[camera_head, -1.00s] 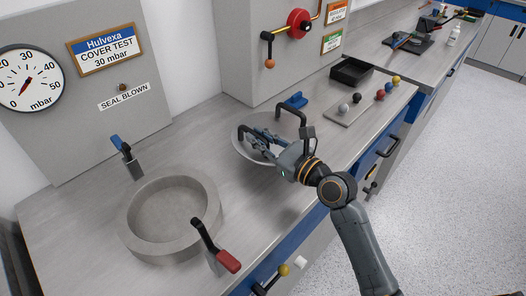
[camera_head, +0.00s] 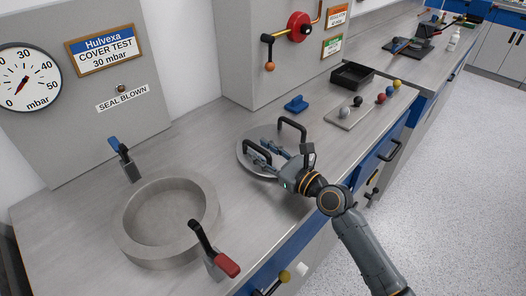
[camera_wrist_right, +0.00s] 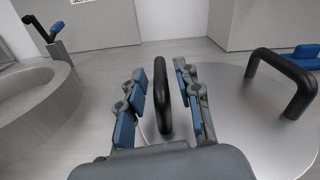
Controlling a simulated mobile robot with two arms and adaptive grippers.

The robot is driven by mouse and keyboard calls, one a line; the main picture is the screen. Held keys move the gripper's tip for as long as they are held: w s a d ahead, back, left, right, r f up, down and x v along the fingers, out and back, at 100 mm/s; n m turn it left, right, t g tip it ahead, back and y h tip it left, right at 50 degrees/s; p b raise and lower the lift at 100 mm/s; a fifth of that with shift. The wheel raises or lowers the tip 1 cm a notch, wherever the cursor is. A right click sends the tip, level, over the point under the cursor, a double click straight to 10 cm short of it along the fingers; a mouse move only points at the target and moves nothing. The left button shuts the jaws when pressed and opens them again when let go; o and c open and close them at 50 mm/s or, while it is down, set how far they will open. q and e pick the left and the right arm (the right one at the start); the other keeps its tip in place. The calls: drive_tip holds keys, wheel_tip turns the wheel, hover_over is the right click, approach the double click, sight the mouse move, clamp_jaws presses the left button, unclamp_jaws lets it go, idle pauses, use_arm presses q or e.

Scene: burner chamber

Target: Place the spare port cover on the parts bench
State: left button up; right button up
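The port cover is a round grey metal plate (camera_head: 247,160) with two black arched handles. It lies flat on the near grey bench. My right gripper (camera_head: 262,152) is over its left part. In the right wrist view the gripper (camera_wrist_right: 163,108) is open, with its blue-padded fingers on either side of one black handle (camera_wrist_right: 162,95). Gaps show between the handle and the pads. The second black handle (camera_wrist_right: 287,80) stands free to the right on the plate (camera_wrist_right: 240,120). My left gripper is not in view. I cannot tell which bench is the parts bench.
A raised round ring (camera_head: 128,237) stands left, between a blue-handled clamp (camera_head: 124,158) and a red-handled clamp (camera_head: 213,252). A blue part (camera_head: 296,104), a board with coloured balls (camera_head: 350,122) and a black tray (camera_head: 352,76) lie beyond the cover. Another bench section (camera_head: 405,72) continues back right.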

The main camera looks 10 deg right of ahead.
drive_tip(key=b+v, duration=0.1)
drive_tip(key=v, duration=1.1)
drive_tip(key=shift+r+b, duration=0.1)
drive_tip(key=shift+b, duration=0.2)
drive_tip(key=shift+s, duration=0.15)
